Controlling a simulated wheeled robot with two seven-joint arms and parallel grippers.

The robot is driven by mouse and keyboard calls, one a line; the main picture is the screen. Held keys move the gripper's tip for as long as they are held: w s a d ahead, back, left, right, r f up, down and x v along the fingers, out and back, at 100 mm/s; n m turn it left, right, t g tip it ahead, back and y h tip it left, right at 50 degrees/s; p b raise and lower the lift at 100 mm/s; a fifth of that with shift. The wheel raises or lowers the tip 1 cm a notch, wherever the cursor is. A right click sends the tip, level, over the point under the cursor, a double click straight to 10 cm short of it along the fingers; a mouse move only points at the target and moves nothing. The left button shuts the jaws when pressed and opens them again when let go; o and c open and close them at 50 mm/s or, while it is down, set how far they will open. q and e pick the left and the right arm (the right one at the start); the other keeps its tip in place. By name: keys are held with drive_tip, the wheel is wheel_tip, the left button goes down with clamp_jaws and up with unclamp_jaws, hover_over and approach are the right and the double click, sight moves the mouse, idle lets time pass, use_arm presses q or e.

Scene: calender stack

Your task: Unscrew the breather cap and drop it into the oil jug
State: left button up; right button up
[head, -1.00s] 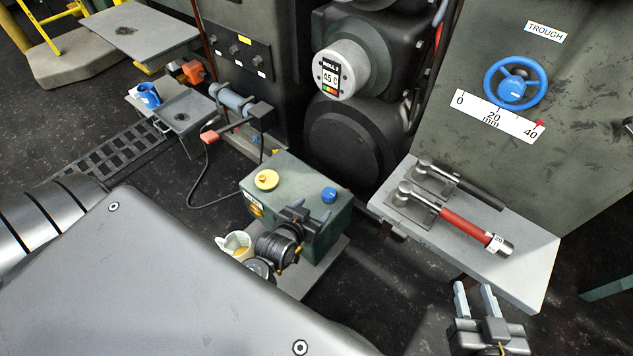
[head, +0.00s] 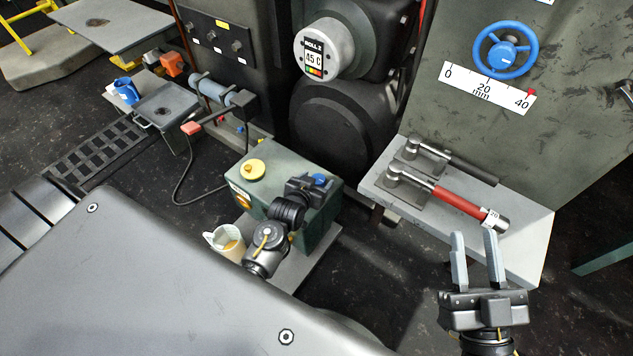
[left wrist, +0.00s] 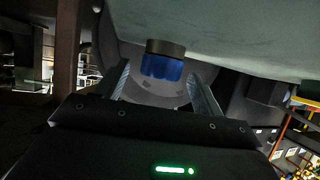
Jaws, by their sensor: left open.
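A green box (head: 268,192) bears a yellow cap (head: 254,169) and a blue cap (head: 320,179). I cannot tell by any label which is the breather cap. My left gripper (head: 309,188) is at the blue cap and partly hides it. In the left wrist view, the blue cap (left wrist: 161,67) under a dark collar sits between the open fingers (left wrist: 162,88), with gaps at both sides. The white oil jug (head: 216,240), with amber liquid inside, stands left of the box, beside my left arm. My right gripper (head: 474,240) is open and empty, in front of the grey shelf.
The grey shelf (head: 520,245) at right holds a red-handled wrench (head: 458,201) and a black-handled one (head: 470,172). A blue handwheel (head: 506,50) is on the panel above. A black cable (head: 180,190) lies on the floor left of the box.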

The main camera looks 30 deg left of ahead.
use_arm(q)
drive_tip(key=c, duration=1)
drive_tip(key=shift+d+r+n+y+p, duration=0.15)
drive_tip(key=shift+d+n+y+p, duration=0.05)
drive_tip(key=shift+n+y+p, duration=0.25)
drive_tip(key=shift+n+y, duration=0.55)
drive_tip(key=shift+y, duration=0.1)
drive_tip(key=shift+d, duration=0.1)
drive_tip(key=shift+y, duration=0.3)
drive_tip(key=shift+w, duration=0.1)
